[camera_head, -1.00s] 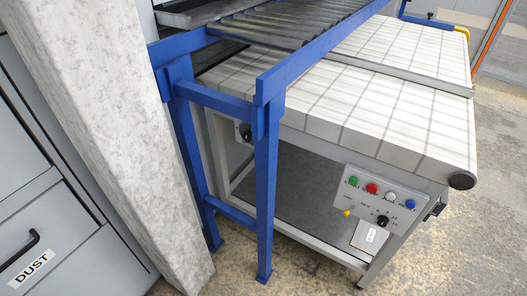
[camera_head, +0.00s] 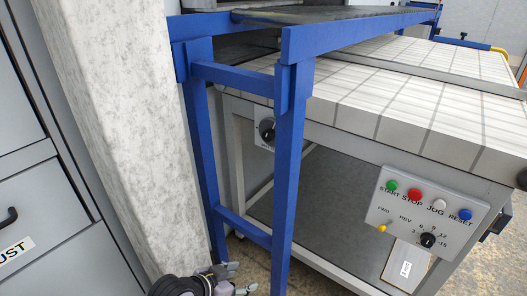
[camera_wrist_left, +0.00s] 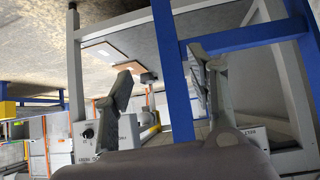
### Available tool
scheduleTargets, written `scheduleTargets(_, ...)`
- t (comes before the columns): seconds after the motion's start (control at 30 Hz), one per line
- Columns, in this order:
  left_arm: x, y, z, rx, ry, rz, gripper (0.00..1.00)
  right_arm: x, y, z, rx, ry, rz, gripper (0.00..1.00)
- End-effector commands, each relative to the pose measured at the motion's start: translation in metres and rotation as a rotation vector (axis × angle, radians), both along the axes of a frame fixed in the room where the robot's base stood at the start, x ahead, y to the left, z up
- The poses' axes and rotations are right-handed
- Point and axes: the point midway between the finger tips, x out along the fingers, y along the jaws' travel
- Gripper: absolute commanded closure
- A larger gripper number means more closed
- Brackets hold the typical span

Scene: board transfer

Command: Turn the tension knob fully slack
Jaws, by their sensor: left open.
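A black knob (camera_head: 267,130) on a small white plate sits on the conveyor's side frame, just left of a blue leg; its label is too small to read. Another black knob (camera_head: 427,240) is on the control panel, with numbers around it. My left gripper (camera_head: 243,277) is low at the bottom edge in the head view, open and empty, well below the plate and the knob on it. In the left wrist view its open fingers (camera_wrist_left: 168,70) stand on either side of a blue post in the picture. A black knob (camera_wrist_left: 87,133) on a pale box shows at lower left there.
The blue stand's front leg (camera_head: 288,170) and lower crossbar (camera_head: 243,228) rise close to my left gripper. A concrete pillar (camera_head: 110,130) stands on the left. The control panel (camera_head: 387,209) with coloured buttons is at right. The conveyor belt (camera_head: 400,95) lies above.

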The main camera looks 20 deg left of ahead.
Motion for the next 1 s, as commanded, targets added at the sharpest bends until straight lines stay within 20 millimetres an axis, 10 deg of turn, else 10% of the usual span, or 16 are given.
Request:
scheduleTargets(0.2,0.106,0.031,0.091,-0.133,-0.363,-0.037,0.48,0.014,0.005,0.017,0.018,-0.09,0.007,0.6)
scheduleTargets(0.43,0.171,0.09,0.187,-0.238,-0.648,0.037,0.48,0.027,0.009,0.025,0.031,-0.155,0.012,0.6)
scheduleTargets(1.0,0.253,0.075,0.202,-0.264,-0.699,0.061,0.48,0.079,0.027,0.053,0.093,-0.435,0.033,0.6)
